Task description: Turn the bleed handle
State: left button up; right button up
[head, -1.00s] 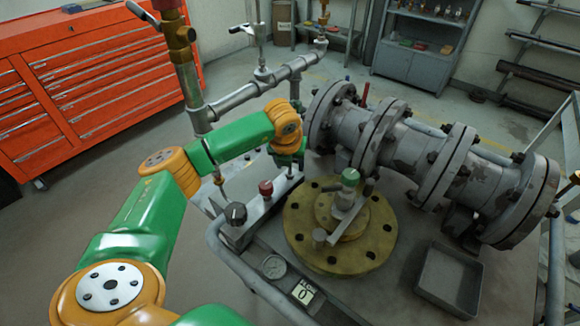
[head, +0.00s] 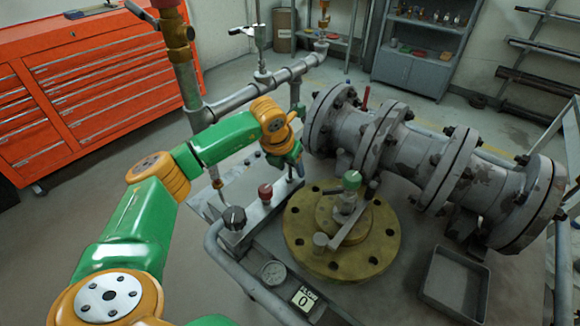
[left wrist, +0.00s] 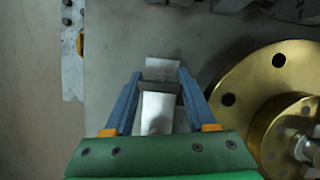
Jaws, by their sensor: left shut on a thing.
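In the head view my gripper and wrist hide most of that handle. My right gripper is not in view.
The grey flanged pipe (head: 410,160) runs behind and right of my gripper. A red knob (head: 265,192), a black knob (head: 235,217) and a gauge (head: 273,273) sit along the near left of the bench. An empty grey tray (head: 455,283) lies at right.

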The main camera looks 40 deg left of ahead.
aim_at(289, 164)
pick_arm(q)
jog(key=shift+r, duration=0.1)
jog(key=o, duration=1.4)
jog(key=shift+c, duration=0.2)
jog(key=v, duration=0.7)
jog(key=shift+b, duration=0.4)
